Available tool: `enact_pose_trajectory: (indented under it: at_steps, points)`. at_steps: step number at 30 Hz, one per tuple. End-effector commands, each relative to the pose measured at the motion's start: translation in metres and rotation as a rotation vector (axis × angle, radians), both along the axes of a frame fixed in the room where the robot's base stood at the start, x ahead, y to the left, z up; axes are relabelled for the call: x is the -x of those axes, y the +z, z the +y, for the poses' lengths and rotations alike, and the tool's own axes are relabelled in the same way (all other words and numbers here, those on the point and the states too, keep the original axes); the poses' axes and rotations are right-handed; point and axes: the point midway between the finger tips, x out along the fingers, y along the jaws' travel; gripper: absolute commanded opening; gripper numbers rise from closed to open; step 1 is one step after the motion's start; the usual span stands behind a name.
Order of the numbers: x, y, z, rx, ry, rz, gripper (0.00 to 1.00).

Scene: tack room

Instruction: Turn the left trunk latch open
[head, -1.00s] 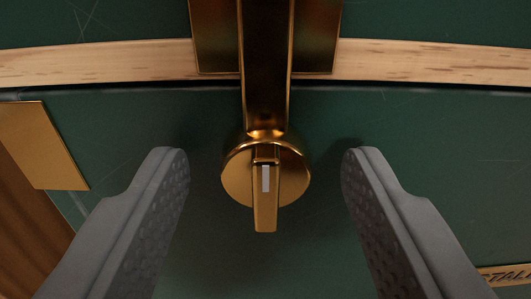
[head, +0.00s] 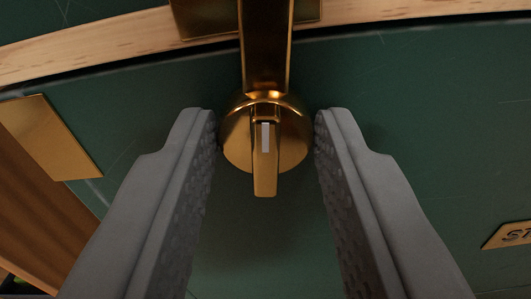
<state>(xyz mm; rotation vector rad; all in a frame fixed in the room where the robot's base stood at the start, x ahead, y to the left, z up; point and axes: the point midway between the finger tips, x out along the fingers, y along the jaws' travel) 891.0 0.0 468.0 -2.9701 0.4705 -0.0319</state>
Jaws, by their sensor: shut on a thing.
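The brass trunk latch (head: 235,140) is in the upper middle of the head view, a round disc with a raised thumb piece (head: 265,182) pointing straight down and a pale mark on it. A brass hasp strap (head: 265,50) runs down from the lid to the top of the disc. My gripper (head: 265,135) is shut on the latch, with one grey textured finger at each side of the disc. The thumb piece is between the fingers, clear of both.
The trunk's green front (head: 420,120) fills most of the view, below a pale wooden lid edge (head: 100,52). A brass corner plate (head: 48,135) is at left by a brown wooden strip (head: 35,215). A lettered brass plate (head: 510,235) is at right.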

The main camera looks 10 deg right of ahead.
Motion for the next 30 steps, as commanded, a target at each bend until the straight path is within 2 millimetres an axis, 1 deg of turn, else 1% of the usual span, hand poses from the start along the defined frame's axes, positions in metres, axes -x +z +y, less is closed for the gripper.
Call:
enact_pose_trajectory:
  at_steps: [30]
  points:
    - [0.0011, -0.0021, -0.0023, -0.895, -0.001, -0.29, 0.09]
